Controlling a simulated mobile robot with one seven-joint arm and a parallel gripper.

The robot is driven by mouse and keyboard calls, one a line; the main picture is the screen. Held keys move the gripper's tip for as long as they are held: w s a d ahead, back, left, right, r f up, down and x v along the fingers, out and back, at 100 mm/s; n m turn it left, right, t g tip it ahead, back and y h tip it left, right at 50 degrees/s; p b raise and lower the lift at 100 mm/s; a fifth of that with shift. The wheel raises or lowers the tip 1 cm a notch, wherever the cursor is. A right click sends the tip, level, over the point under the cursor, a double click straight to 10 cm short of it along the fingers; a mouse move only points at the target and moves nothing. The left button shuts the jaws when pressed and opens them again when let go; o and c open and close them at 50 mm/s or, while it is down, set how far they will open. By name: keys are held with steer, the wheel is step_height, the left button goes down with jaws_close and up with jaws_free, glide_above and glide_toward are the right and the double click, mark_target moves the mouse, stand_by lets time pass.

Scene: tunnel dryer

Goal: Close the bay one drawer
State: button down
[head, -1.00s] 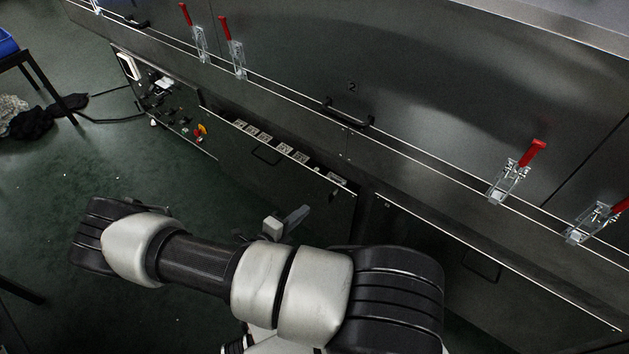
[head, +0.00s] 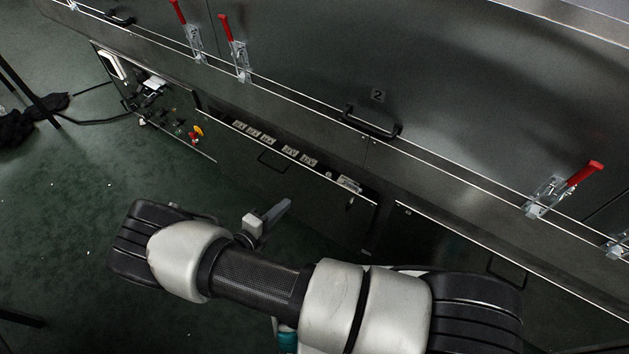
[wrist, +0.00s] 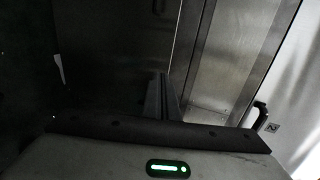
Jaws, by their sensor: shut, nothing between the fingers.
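A dark drawer (head: 310,190) is partly pulled out, low in the metal cabinet left of centre in the head view. Its loop handle (head: 272,163) is on the front face, and several pale labelled parts show inside behind its light top edge. I cannot read a bay number on it. My gripper (head: 270,217) is shut and empty, in front of the drawer front and apart from it in the picture. My forearm hides part of the gripper. In the wrist view the gripper's fingers (wrist: 158,95) point toward dark surfaces, and a metal panel edge stands to their right.
A second low front with a loop handle (head: 507,270) is at the right. A control panel (head: 160,105) is left of the drawer. Red-handled clamps (head: 235,50) and a bar handle (head: 372,122) line the cabinet above. The green floor (head: 90,220) at the left is mostly clear.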

steer(key=b, duration=0.2)
glide_toward(315, 175)
steer(key=x, duration=0.5)
steer(key=shift+f, duration=0.3)
steer(key=shift+w+d, duration=0.2)
steer(key=shift+w, duration=0.3)
